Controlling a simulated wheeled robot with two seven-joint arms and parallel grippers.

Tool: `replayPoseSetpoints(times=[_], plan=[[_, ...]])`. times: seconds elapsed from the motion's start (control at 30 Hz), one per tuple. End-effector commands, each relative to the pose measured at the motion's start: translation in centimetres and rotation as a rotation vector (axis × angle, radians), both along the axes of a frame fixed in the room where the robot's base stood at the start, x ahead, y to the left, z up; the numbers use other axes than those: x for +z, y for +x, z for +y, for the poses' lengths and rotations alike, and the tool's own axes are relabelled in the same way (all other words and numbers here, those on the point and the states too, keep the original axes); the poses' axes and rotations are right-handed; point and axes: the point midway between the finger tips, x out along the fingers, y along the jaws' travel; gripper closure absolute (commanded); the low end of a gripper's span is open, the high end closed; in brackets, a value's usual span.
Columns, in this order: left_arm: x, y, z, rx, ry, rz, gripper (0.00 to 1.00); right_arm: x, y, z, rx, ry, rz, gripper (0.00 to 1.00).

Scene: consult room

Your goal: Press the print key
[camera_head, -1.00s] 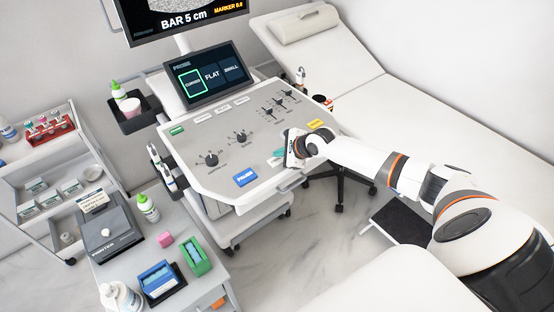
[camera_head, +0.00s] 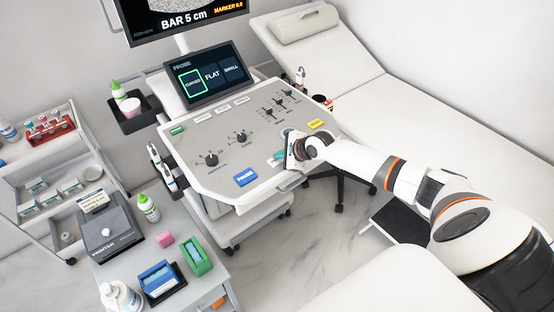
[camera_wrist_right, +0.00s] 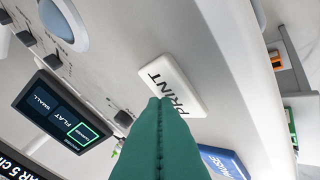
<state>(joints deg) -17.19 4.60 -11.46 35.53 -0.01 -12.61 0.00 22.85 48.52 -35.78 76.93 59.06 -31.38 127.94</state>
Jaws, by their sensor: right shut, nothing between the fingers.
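The print key is a white block with black PRINT lettering (camera_wrist_right: 180,88) in the right wrist view. My right gripper (camera_wrist_right: 160,102) is shut and empty, its teal fingers pressed together. In the head view my right gripper (camera_head: 277,157) is low over the right front part of the grey console panel (camera_head: 215,183). The print key is mostly hidden there by the gripper and wrist. My left gripper is not in view.
A blue PAUSE key (camera_head: 246,177) lies to the left of the gripper and a yellow key (camera_head: 316,124) to its right. Knobs and sliders cover the panel behind. A touch screen (camera_head: 207,75) stands at the back. An exam couch (camera_head: 400,105) is at the right.

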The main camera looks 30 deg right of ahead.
Motion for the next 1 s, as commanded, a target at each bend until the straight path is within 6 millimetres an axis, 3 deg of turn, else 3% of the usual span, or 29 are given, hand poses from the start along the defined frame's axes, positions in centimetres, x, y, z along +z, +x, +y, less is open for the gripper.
replayPoseSetpoints(times=[1.0], plan=[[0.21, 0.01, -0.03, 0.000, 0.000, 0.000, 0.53, -0.57, -0.07, 0.00, -0.001, 0.000, 0.003, 1.00]])
